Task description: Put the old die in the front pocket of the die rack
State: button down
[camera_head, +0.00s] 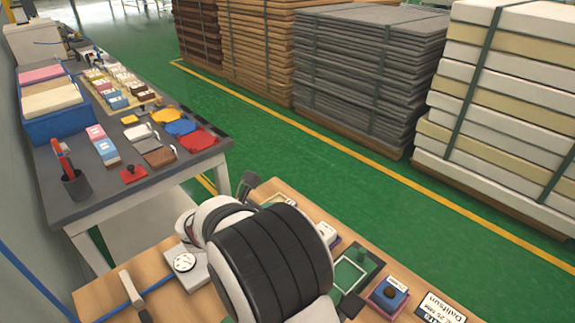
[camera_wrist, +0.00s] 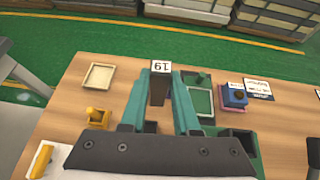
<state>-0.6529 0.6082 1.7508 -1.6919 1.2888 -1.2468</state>
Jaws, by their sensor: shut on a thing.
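My gripper (camera_wrist: 163,85) is shut on a small dark block with a white face marked "19" (camera_wrist: 161,66), which I take to be the old die. The block sits between the teal fingers, with its white face at the fingertips.
Right of the frame are a blue-topped piece on a purple base (camera_wrist: 234,97) and a lettered card (camera_wrist: 258,90). A cream tray (camera_wrist: 100,77) and a yellow-handled tool (camera_wrist: 97,115) lie left. Bare wood separates the cream tray from the fingers.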

jog(key=shift+m+g+h, duration=0.3)
jog(key=shift+m, duration=0.1)
jog(key=a+f, duration=0.1)
jog(key=f, duration=0.9)
jog(key=a+f, duration=0.1)
jog(key=f, duration=0.4)
jog(key=shift+s+a, duration=0.2)
jog(key=shift+a, duration=0.15)
jog(key=shift+f, duration=0.2)
jog(key=shift+f, duration=0.15)
jog(key=c, duration=0.6)
grip_release()
jog(key=shift+s+d+f, duration=0.1)
jog(key=shift+s+f, duration=0.05)
jog(key=shift+f, duration=0.1)
jog(key=shift+c, duration=0.2)
jog(key=shift+r, duration=0.1)
jog(key=r+v, duration=0.1)
jog(key=v, duration=1.1)
